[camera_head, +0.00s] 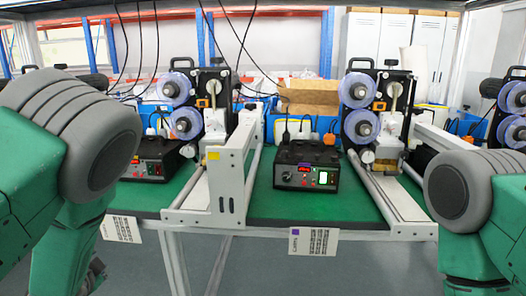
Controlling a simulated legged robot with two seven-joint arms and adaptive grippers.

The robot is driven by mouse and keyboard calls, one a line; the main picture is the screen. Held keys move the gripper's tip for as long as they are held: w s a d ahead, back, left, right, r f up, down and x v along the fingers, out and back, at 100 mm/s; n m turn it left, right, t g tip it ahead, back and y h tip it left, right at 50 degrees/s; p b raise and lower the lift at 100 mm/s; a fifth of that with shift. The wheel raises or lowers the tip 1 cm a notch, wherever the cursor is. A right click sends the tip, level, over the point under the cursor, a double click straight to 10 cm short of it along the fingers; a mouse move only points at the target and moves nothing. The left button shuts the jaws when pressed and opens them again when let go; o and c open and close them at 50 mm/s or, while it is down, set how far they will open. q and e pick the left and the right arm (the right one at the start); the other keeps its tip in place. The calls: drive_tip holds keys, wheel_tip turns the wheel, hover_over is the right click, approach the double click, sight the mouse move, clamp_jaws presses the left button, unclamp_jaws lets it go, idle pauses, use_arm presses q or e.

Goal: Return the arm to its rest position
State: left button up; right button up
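My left arm (75,130) fills the left side of the head view, green with a grey ribbed joint. It bends downward in front of the table's left end. A dark part of it shows low at the left edge, and I cannot make out its fingers. My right arm (475,195) comes in at the right edge, also bent downward. Its gripper is out of the frame. Both arms are apart from the machines on the table.
A green-topped table (262,205) spans the view. Floor space is free below.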

use_arm(q)
drive_tip(key=s+d+f+n+g+h, duration=0.1)
drive_tip(key=s+d+f+n+g, duration=0.15)
drive_tip(key=s+f, duration=0.5)
drive_tip(key=s+d+f+n+g+h, duration=0.1)
drive_tip(key=s+f+n+g, duration=0.15)
drive_tip(key=s+f, duration=0.55)
drive_tip(key=s+d+f+n+g+h, duration=0.1)
drive_tip(key=s+d+g, duration=0.2)
drive_tip(key=s, duration=0.6)
drive_tip(key=s+d+f+n+g+h, duration=0.1)
drive_tip(key=s+d, duration=0.4)
drive_tip(key=s, duration=0.5)
drive_tip(key=shift+d+f+n+g, duration=0.35)
drive_tip(key=shift+f+g, duration=0.25)
drive_tip(key=shift+g, duration=0.6)
